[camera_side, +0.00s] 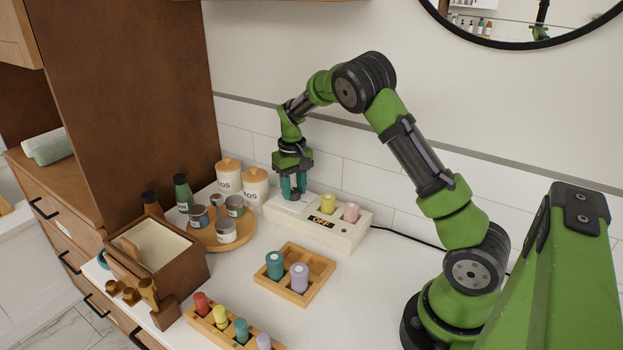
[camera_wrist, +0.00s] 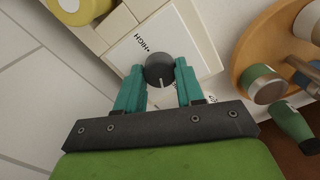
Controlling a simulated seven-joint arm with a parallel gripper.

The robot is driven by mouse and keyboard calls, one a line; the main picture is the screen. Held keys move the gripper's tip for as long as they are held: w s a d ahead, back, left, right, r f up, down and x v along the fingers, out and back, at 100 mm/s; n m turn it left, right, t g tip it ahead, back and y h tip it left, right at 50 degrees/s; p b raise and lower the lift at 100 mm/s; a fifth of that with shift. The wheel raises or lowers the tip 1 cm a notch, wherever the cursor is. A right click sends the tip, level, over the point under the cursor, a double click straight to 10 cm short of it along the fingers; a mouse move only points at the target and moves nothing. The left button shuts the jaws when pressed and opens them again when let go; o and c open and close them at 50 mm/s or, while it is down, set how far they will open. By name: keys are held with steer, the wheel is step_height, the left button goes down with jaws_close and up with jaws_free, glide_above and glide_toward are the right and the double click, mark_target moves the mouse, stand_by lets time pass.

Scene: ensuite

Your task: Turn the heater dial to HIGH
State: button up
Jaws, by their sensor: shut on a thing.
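The heater (camera_side: 340,237) is a pale box against the back wall, with a dark display reading OFF. Its dark round dial (camera_wrist: 159,69) sits on a white plate (camera_wrist: 190,28) in the wrist view. A white mark on the dial points down toward my gripper, away from the HIGH label (camera_wrist: 143,42) at its upper left. Another label below the dial is partly hidden by a finger. My gripper (camera_wrist: 160,80) is shut on the dial, one teal finger on each side.
Yellow (camera_side: 327,203) and pink (camera_side: 351,212) cylinders stand in the heater's top. A round wooden tray (camera_side: 203,240) of jars is close on the left. A wooden rack (camera_side: 284,283) with two cylinders stands in front. The counter to the right is clear except for a black cable.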

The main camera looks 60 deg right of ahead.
steer(key=m, duration=0.4)
steer(key=shift+m, duration=0.4)
steer(key=m, duration=1.2)
steer(key=shift+m, duration=0.3)
steer(key=m, duration=0.3)
steer(key=shift+m, duration=0.3)
steer(key=m, duration=0.3)
steer(key=shift+m, duration=0.4)
steer(key=m, duration=0.6)
steer(key=shift+r, duration=0.1)
steer(key=shift+m, duration=0.3)
steer(key=o, duration=1)
